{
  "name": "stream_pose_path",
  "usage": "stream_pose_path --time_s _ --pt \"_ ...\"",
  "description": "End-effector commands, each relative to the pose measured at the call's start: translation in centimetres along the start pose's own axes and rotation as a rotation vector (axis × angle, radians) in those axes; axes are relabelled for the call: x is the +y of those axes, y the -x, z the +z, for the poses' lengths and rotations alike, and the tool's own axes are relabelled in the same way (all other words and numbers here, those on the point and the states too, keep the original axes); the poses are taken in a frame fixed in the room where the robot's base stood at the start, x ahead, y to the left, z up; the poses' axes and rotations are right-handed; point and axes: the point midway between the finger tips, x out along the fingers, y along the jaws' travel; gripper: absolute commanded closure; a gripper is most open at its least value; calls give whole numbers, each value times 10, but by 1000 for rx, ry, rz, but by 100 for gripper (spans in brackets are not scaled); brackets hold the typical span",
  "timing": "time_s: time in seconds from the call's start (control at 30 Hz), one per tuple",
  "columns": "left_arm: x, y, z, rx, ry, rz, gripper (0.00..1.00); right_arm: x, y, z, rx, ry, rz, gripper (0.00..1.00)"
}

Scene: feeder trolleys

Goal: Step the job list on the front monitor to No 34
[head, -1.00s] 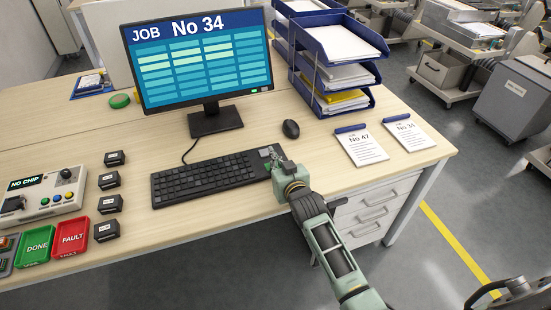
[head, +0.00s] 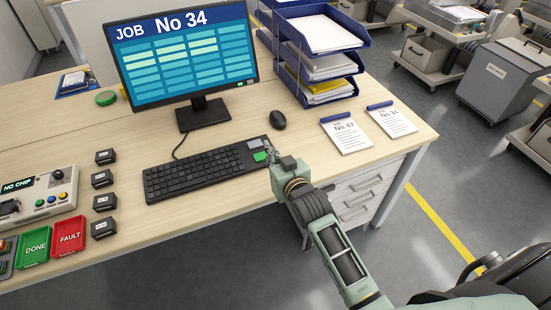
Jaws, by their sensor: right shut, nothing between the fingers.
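The front monitor (head: 185,62) stands on the desk and reads "JOB No 34" above a grid of pale and teal cells. The black keyboard (head: 200,170) lies in front of it. At its right end are a grey key (head: 254,143) and a green key (head: 260,156). My right gripper (head: 271,157) is shut and empty, just right of the green key. Whether it touches the keyboard's edge is hard to tell. My left gripper is not in view.
A mouse (head: 278,120) lies behind my right gripper. Two note sheets, one marked No 47 (head: 346,136), lie to the right. Blue paper trays (head: 318,85) stand behind. A chip tester (head: 38,192), DONE tray (head: 35,262) and FAULT tray (head: 68,251) are at left.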

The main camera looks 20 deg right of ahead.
Motion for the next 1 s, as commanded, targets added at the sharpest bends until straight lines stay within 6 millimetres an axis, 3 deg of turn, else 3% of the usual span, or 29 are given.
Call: stream_pose_path --time_s 0.1,0.3,1.0 --pt "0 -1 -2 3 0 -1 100 0 16 1 -1 0 0 100" --pt "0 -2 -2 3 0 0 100 0 28 -1 2 0 0 100" --pt "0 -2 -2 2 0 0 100 0 29 -2 2 0 0 100"
